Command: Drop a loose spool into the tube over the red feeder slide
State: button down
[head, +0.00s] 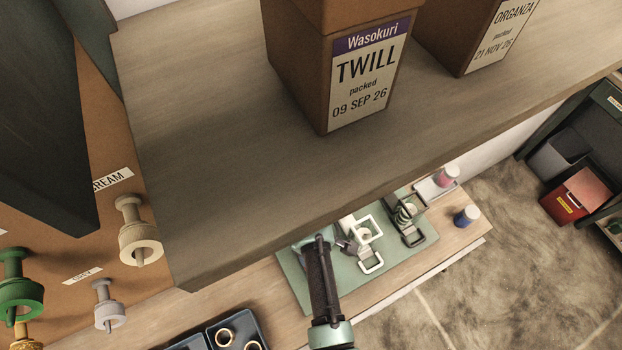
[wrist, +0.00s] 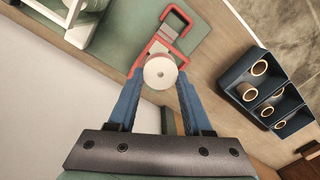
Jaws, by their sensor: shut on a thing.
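In the wrist view my gripper (wrist: 158,82) is shut on a pale spool (wrist: 160,72), a white disc with a small centre hole, pinched between the tips of the blue fingers. The red feeder slide (wrist: 176,16) lies beyond the spool on the green mat. The spool covers part of the red frame in this picture; the gap between them is hard to judge. I cannot make out the tube over the red slide; it may be behind the spool. In the head view my arm hides the red slide, and my fingers and the spool do not show clearly.
A dark blue tray (wrist: 257,56) with ring-like spools stands right in the wrist view. A white feeder (wrist: 75,32) stands left. In the head view a wooden shelf (head: 215,150) with a TWILL box (head: 345,75) overhangs the bench; other feeders stand on the green mat (head: 297,283).

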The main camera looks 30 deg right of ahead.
jog(key=shift+c, duration=1.2)
grip_release()
notch_tip(320, 180, up, 13)
jog(key=shift+w+b, duration=0.2)
jog(key=shift+b, duration=0.1)
jog(key=shift+f, duration=0.1)
